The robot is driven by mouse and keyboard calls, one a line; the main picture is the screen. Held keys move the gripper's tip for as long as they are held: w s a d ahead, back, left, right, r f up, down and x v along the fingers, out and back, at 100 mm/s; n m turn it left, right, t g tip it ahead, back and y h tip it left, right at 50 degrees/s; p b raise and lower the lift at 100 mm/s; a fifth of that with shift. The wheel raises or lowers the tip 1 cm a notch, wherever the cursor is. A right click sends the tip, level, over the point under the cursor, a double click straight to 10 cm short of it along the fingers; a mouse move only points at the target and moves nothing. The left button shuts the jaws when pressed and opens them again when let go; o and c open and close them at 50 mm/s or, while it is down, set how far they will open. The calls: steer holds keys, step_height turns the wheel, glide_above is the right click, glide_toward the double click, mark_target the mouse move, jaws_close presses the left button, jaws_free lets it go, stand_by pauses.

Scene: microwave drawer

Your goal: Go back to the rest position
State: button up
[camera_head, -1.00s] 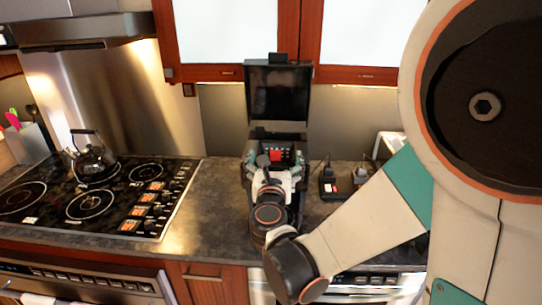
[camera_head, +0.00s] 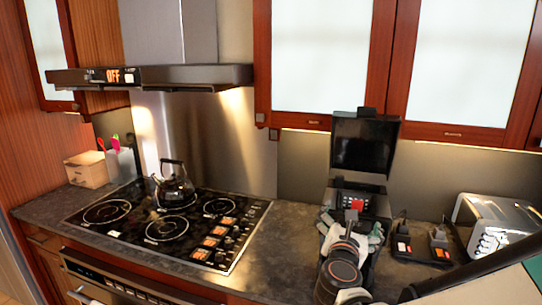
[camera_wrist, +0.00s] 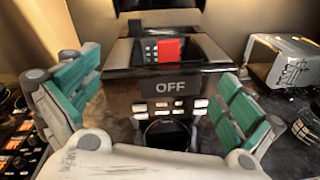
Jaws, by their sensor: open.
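My gripper (camera_head: 351,226) is at the front of a black countertop appliance with a raised lid (camera_head: 364,145). In the wrist view my gripper (camera_wrist: 157,95) has its two teal-padded fingers spread wide apart, with nothing held between them. The black appliance (camera_wrist: 125,55) shows between and beyond the fingers, with a red block or button on top and a lit "OFF" label on its front. Whether a finger touches it I cannot tell. My wrist hides the appliance's lower front in the head view.
A silver toaster (camera_head: 499,224) stands at the right, with small dark devices (camera_head: 420,248) beside the appliance. A stove (camera_head: 170,225) with a kettle (camera_head: 174,185) is at the left. A range hood (camera_head: 150,77) and wall cabinets hang above. The counter (camera_head: 285,232) between stove and appliance is clear.

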steer(key=s+d+f+m+g+b, duration=0.5)
steer(key=s+m, duration=0.5)
steer(key=m, duration=0.5)
steer(key=s+a+f+m+g+y+b, duration=0.1)
steer(key=s+a+f+m+g+y, duration=0.1)
steer(key=s+m, duration=0.4)
steer(key=s+a+f+m+g+y+b, duration=0.1)
steer(key=s+a+f+m+y, duration=0.2)
steer(key=s+m, duration=0.4)
step_height(320, 180, down, 2)
steer(key=shift+s+f+m+g+y, duration=0.1)
steer(key=shift+s+m+g+y, duration=0.3)
steer(key=shift+s, duration=0.65)
